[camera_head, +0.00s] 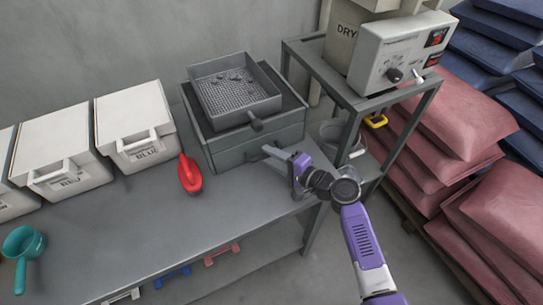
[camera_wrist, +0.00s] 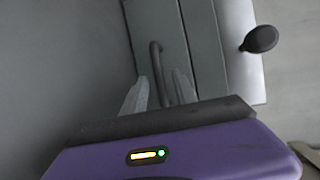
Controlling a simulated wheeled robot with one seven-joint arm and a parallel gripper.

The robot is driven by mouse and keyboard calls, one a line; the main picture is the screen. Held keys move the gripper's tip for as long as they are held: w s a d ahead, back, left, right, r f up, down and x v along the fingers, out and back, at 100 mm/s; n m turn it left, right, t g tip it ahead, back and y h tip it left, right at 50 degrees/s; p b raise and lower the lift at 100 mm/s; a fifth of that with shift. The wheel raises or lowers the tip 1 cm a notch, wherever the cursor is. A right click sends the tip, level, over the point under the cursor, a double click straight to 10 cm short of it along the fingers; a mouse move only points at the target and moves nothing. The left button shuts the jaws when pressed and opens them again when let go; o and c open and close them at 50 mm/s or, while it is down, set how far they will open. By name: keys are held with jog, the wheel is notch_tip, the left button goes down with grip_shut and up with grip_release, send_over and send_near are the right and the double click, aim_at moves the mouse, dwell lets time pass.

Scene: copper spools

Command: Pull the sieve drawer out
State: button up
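The sieve unit is a grey box (camera_head: 225,148) at the back of the bench, with a drawer front (camera_head: 236,152) below its top. In the wrist view, the drawer front (camera_wrist: 158,20) has a dark curved handle (camera_wrist: 156,62). My gripper (camera_head: 272,153) is at the drawer front, reaching in from the right. In the wrist view, my gripper's fingers (camera_wrist: 160,92) stand apart, with the handle between them. I cannot tell whether either finger touches it. The drawer looks closed. My gripper hides part of the handle in the head view.
A mesh sieve tray (camera_head: 237,92) sits on top, its dark knob (camera_head: 256,125) jutting out above my gripper. A red scoop (camera_head: 190,175) lies left of the box. White lidded bins (camera_head: 136,120) stand further left. A metal stand (camera_head: 352,98) is close on the right.

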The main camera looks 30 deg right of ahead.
grip_shut()
dwell(1.4)
